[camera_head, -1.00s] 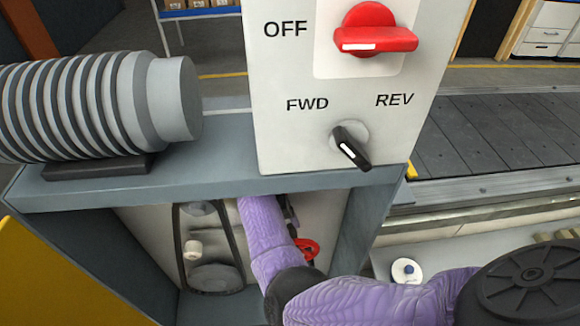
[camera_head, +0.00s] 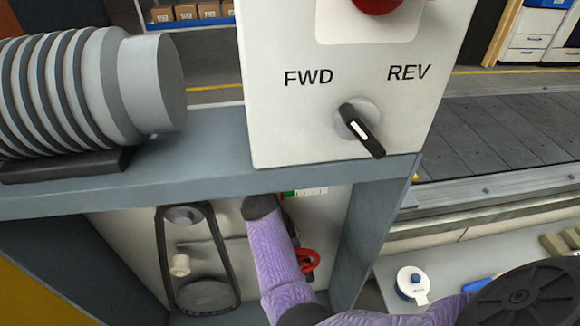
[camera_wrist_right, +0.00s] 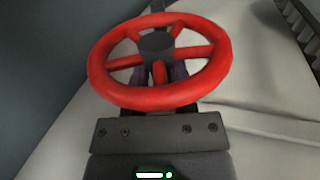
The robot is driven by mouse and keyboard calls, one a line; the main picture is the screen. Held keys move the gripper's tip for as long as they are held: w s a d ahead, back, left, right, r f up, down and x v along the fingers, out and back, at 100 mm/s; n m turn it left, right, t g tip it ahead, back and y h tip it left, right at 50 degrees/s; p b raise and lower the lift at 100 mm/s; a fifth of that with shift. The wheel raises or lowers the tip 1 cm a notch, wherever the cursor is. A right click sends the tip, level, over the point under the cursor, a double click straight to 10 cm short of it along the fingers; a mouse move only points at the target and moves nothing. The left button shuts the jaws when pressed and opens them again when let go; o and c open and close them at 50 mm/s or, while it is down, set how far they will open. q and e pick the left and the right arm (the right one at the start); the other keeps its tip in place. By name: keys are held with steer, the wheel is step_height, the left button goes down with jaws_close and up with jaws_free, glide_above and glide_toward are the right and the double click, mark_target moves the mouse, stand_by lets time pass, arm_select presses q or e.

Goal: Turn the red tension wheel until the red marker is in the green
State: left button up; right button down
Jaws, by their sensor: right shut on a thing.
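The red tension wheel (camera_head: 308,261) shows partly in the head view, inside the recess under the shelf, beside my purple right arm. In the right wrist view the red wheel (camera_wrist_right: 160,95) is close and large, with a dark hub and red spokes. My right gripper (camera_wrist_right: 160,73) is shut on the wheel at its middle, by the hub and a spoke; the rim hides most of the fingers. A scale with a green part (camera_head: 289,194) and a white part shows above the wheel; I cannot make out the red marker. My left gripper is out of view.
A belt on two pulleys (camera_head: 205,297) is left of my arm in the recess. The grey shelf (camera_head: 200,165) and its right post (camera_head: 362,245) frame it. A white control box (camera_head: 290,130) with a black FWD/REV knob (camera_head: 360,130) stands above.

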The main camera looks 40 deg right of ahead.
steer(key=y+p, duration=0.1)
steer(key=p, duration=0.1)
steer(key=r+t+y+p, duration=0.1)
steer(key=p, duration=0.2)
steer(key=shift+d+r+t, duration=0.1)
steer(key=shift+d+t, duration=0.15)
steer(key=shift+t, duration=0.05)
steer(key=shift+s+f+t+y+p, duration=0.1)
steer(key=shift+f+t+y+p, duration=0.2)
steer(key=shift+f+y+p, duration=0.35)
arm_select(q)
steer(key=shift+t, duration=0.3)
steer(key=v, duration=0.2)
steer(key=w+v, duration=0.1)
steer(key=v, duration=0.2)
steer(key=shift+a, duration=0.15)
arm_select(e)
steer(key=shift+y, duration=0.25)
steer(key=shift+c, duration=2.2)
jaws_free()
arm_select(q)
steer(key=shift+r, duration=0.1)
arm_select(e)
steer(key=shift+r, duration=0.15)
